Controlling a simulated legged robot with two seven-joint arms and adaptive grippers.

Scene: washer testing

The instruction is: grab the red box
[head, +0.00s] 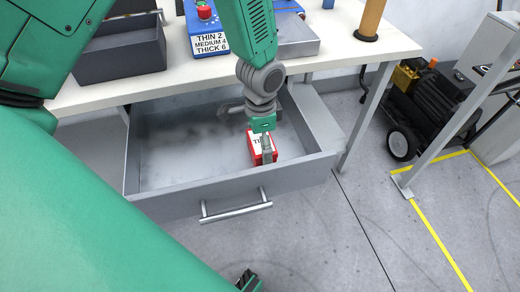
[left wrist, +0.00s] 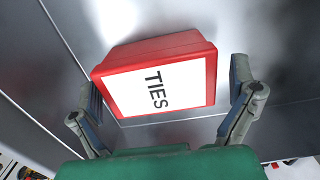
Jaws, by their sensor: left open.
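A red box (head: 255,146) with a white label lies in the open grey drawer (head: 170,197), near its front right part. In the left wrist view the red box (left wrist: 160,78) shows its label reading TIES and sits on the drawer floor. My left gripper (head: 266,146) reaches down into the drawer from above, at the box. In the left wrist view my open left gripper (left wrist: 166,92) has one finger on each side of the box. The fingers look apart from its sides.
The drawer walls stand close to the box at the front and right. Above is a white table (head: 345,38) with a dark grey bin (head: 120,55) and a blue unit (head: 205,38) on it. A black wheeled machine (head: 435,105) stands on the floor at right.

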